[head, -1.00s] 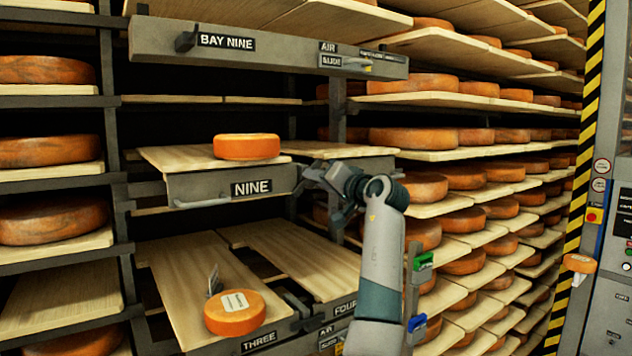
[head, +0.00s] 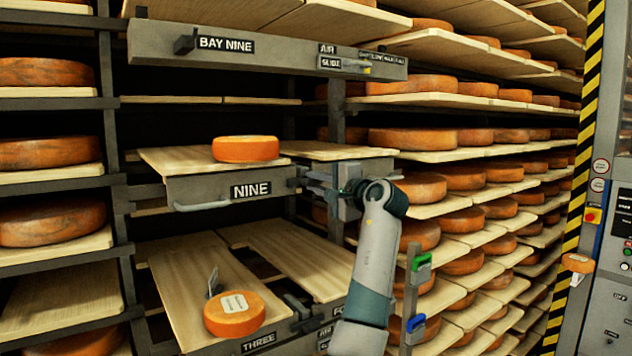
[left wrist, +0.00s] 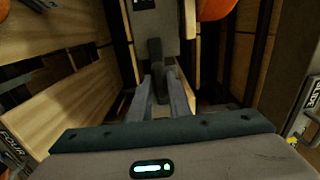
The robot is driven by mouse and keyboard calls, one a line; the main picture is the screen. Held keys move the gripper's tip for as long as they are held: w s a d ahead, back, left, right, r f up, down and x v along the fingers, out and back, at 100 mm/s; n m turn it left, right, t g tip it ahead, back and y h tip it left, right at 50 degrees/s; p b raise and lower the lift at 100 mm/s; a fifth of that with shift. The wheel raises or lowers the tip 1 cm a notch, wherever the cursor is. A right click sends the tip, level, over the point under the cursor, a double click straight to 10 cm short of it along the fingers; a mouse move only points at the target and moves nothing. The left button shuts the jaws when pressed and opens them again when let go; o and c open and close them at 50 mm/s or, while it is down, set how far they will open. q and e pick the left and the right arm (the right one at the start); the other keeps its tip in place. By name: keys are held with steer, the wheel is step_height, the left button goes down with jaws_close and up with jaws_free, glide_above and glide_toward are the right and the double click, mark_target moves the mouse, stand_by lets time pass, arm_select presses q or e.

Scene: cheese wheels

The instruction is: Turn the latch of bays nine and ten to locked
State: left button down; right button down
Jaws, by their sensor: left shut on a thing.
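The bay with the NINE plate (head: 251,190) holds a board with an orange cheese wheel (head: 246,149); another board lies to its right. My left gripper (head: 310,182) is at the post just right of the NINE plate. In the left wrist view its fingers (left wrist: 160,84) are closed around a dark upright handle (left wrist: 155,52), apparently the latch, in front of a grey plate (left wrist: 155,20). The handle's lower end is hidden between the fingers. In the head view the latch is mostly hidden by the gripper. My right gripper is not in view.
A grey beam marked BAY NINE (head: 150,45) with a dark knob hangs above. Below, a board (head: 180,275) carries a labelled cheese wheel (head: 234,314). Racks of cheese (head: 470,185) fill the right, near a striped post (head: 585,120).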

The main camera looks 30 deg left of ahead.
arm_select(q)
steer(key=shift+m, duration=0.3)
steer(key=c, duration=1.7)
jaws_free()
steer(key=shift+w, duration=0.1)
steer(key=shift+d, duration=0.1)
steer(key=shift+s+d+f+b, duration=0.15)
steer(key=shift+s+d+b, duration=0.05)
steer(key=shift+d+b, duration=0.15)
steer(key=b+v, duration=0.8)
steer(key=v, duration=0.8)
steer(key=shift+s+d, duration=0.1)
steer(key=shift+d, duration=0.15)
